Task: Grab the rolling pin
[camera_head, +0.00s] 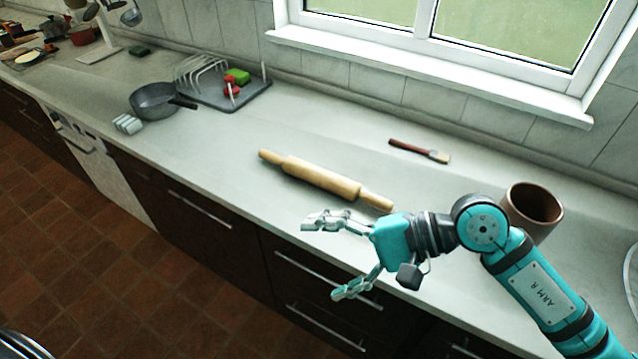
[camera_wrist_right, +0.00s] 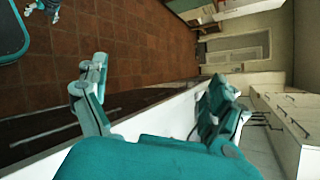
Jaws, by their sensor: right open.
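A wooden rolling pin (camera_head: 322,179) lies on the pale worktop in the middle of the head view, slanting down to the right. My right gripper (camera_head: 325,256) is open and empty, at the worktop's front edge. It is in front of the rolling pin and apart from it in the picture. One finger shows over the worktop edge and the other over the drawer fronts. In the right wrist view the two fingers of my right gripper (camera_wrist_right: 155,105) are spread with nothing between them. The rolling pin does not show there. My left gripper is not in the head view.
A brush (camera_head: 420,150) lies behind the rolling pin. A brown pot (camera_head: 533,207) stands at the right, partly behind my right arm. A grey pan (camera_head: 153,100) and a dish rack (camera_head: 222,95) stand to the left. The worktop (camera_head: 240,200) around the pin is clear.

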